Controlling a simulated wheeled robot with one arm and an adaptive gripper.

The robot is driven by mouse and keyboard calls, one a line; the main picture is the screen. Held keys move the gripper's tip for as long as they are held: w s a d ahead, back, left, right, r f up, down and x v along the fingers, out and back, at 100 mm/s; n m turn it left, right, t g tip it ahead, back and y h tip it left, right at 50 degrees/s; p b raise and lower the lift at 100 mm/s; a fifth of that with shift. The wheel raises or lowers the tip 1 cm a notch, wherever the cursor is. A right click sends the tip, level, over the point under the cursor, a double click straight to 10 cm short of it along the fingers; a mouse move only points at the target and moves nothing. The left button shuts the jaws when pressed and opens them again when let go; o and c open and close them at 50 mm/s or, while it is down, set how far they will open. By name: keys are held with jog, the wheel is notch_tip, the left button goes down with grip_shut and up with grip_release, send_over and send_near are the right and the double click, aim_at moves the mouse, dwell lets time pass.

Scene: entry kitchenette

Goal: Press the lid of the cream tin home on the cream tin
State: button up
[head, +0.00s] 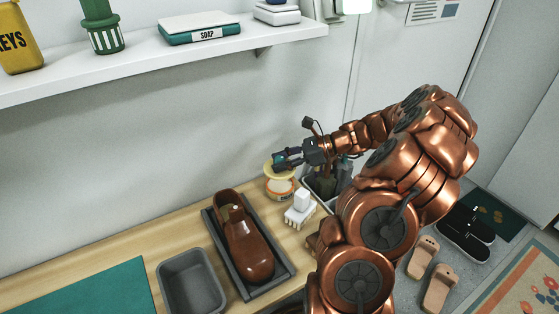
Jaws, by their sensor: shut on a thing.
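The cream tin (280,190) is a small round tin with an orange and white band, and it stands on the wooden counter near the wall. The pale yellow lid (270,170) shows just above the tin's top. My gripper (280,161) is shut on the lid and covers part of it. In this small view I cannot tell whether the lid touches the tin's rim or sits a little above it.
A white brush (300,211) stands close in front of the tin. A brown shoe (243,240) lies in a dark tray (215,232) to the left. A grey bin (190,283) and a green mat (90,287) are further left. A grey container (318,185) stands right of the tin.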

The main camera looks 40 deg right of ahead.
aim_at(282, 185)
jog(key=shift+r+p, duration=0.25)
jog(key=shift+p, duration=0.55)
jog(key=shift+f, duration=2.6)
jog(key=shift+r+p, duration=0.1)
jog(key=shift+p, duration=1)
jog(key=shift+f, duration=0.6)
jog(key=o, duration=1.2)
jog(key=shift+o, duration=0.2)
jog(key=shift+s, duration=0.1)
jog(key=v, duration=1.2)
